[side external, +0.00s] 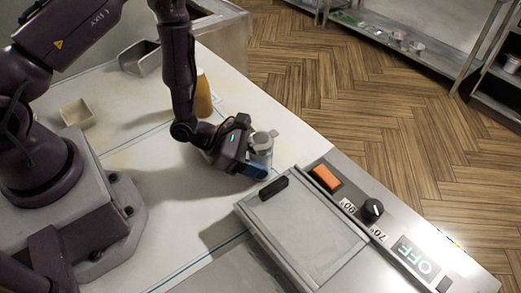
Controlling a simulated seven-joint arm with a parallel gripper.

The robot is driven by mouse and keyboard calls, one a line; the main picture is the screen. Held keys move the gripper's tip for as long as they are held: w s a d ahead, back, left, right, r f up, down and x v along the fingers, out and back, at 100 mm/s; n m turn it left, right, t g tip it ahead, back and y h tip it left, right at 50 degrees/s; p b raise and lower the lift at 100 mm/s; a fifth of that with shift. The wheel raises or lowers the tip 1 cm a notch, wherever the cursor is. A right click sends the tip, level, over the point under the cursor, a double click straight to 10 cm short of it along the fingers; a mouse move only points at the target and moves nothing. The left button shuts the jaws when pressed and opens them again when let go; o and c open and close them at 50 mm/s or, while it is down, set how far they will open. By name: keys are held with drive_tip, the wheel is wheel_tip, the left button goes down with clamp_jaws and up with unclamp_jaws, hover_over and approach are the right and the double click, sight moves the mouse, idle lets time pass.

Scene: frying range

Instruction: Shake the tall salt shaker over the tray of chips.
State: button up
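No chips can be made out. A metal scoop-shaped tray (140,58) at the back left shows no clear contents.
An orange-brown bottle (203,95) stands behind my wrist. A small cream dish (77,113) lies at left. The closed fryer lid (308,232) with its black handle fills the front right, beside a panel with an orange switch (325,177) and knob (372,209). The middle counter is clear.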

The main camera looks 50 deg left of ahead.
sight(249, 138)
drive_tip(key=c, duration=0.4)
drive_tip(key=shift+c, duration=0.2)
drive_tip(key=shift+r, duration=2.55)
drive_tip(key=shift+r, duration=0.1)
drive_tip(key=shift+r, duration=3.85)
